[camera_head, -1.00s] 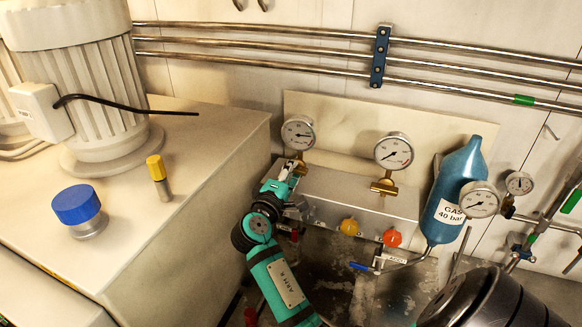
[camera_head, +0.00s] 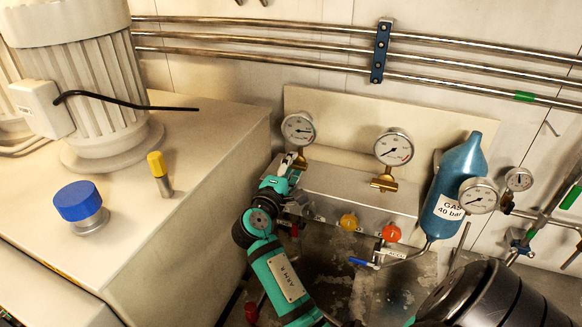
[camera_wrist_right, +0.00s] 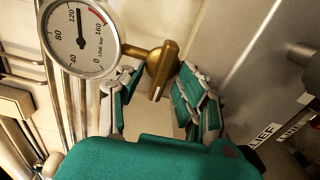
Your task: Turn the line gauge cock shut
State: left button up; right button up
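The line gauge (camera_head: 298,129) is a round white dial on a brass fitting at the left end of the steel manifold box. In the right wrist view the dial (camera_wrist_right: 81,38) reads "LINE bar", and its brass cock (camera_wrist_right: 162,62) has a small flat handle (camera_wrist_right: 156,93) pointing down the picture. My right gripper (camera_head: 290,163) is just below the gauge. In the wrist view its two fingers (camera_wrist_right: 160,100) stand apart, one on each side of the brass handle, with gaps visible. The gripper partly hides the cock in the head view. My left gripper is not in view.
A second gauge (camera_head: 393,148) stands further right on the manifold box (camera_head: 345,195), above a yellow knob (camera_head: 348,222) and an orange knob (camera_head: 391,233). A blue gas bottle (camera_head: 455,185) is at the right. A machine casing (camera_head: 190,150) lies close on the left.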

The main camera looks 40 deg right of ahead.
jog(key=v, duration=0.7)
jog(key=shift+s+a, duration=0.15)
jog(key=shift+a, duration=0.15)
dwell(0.4)
